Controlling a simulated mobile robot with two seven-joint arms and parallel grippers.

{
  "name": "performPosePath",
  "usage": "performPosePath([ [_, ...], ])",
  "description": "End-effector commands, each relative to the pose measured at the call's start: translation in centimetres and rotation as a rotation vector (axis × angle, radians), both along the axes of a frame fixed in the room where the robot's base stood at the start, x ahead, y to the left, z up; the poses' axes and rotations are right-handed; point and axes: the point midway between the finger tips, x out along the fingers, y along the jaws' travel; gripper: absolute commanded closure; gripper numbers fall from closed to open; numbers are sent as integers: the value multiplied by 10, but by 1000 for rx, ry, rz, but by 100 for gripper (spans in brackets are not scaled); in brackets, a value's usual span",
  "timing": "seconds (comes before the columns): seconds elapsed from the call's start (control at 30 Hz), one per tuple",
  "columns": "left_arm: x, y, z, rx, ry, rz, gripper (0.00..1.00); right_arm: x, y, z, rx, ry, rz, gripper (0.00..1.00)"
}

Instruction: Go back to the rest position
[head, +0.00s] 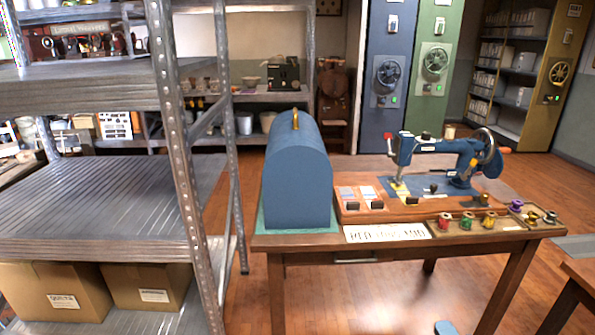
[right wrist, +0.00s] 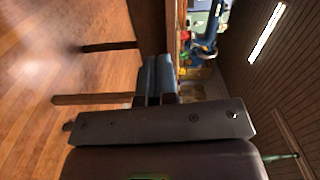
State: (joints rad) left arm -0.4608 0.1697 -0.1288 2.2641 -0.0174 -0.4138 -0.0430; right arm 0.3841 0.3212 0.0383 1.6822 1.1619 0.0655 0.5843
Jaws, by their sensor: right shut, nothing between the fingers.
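My right gripper (head: 445,327) shows only as a small blue tip at the bottom edge of the head view, low in front of the wooden table. In the right wrist view its two blue fingers (right wrist: 156,78) lie together, shut and empty. The wrist view is turned on its side, with the table and its legs beyond the fingers. My left gripper is in neither view.
The wooden table (head: 345,254) bears a blue domed case (head: 297,180) and a blue sewing machine (head: 445,150). A metal shelf rack (head: 110,200) with cardboard boxes stands at left. Another table (head: 583,272) edges in at lower right. Wooden floor (head: 400,297) is open between.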

Motion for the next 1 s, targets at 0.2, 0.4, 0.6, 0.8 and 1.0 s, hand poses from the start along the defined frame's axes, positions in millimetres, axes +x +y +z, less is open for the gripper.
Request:
performPosePath([
  [0.2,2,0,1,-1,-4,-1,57,7,-37,17,-116,-13,18,100],
  [0.4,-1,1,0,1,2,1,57,13,-66,34,-215,-23,34,100],
  [0.6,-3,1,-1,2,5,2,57,1,-79,35,-339,-4,69,100],
  [0.8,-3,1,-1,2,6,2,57,-46,-63,7,-568,59,157,100],
  [1.0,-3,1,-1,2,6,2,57,-114,-46,-26,-859,137,284,100],
])
